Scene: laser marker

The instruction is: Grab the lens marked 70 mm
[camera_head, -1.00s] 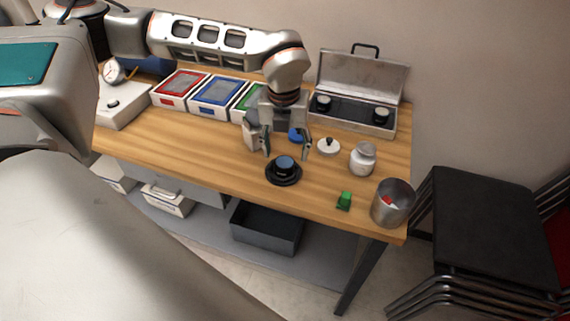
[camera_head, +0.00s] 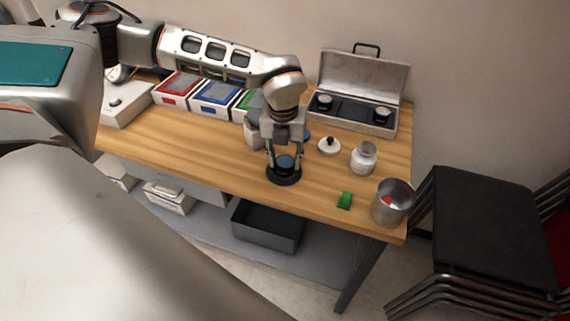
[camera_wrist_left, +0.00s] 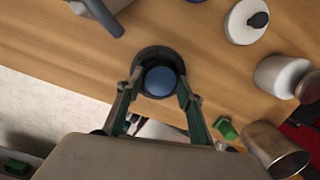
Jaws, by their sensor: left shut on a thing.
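A dark round lens with a blue top (camera_head: 286,163) sits on a black round base (camera_head: 284,178) near the front edge of the wooden table. It also shows in the left wrist view (camera_wrist_left: 160,81), with the black base (camera_wrist_left: 147,58) around it. No marking on it is readable. My left gripper (camera_head: 285,164) points down and is shut on the lens, one finger on each side. In the left wrist view its fingertips (camera_wrist_left: 159,88) flank the lens. Two more dark round pieces (camera_head: 324,102) (camera_head: 382,114) sit in the open case (camera_head: 350,121). My right gripper does not show.
A metal cup (camera_head: 393,204), a green piece (camera_head: 345,200), a white jar (camera_head: 363,158) and a white lid (camera_head: 329,146) stand to the right. Red (camera_head: 177,88), blue (camera_head: 216,96) and green-topped bins line the back. The left front of the table is clear.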

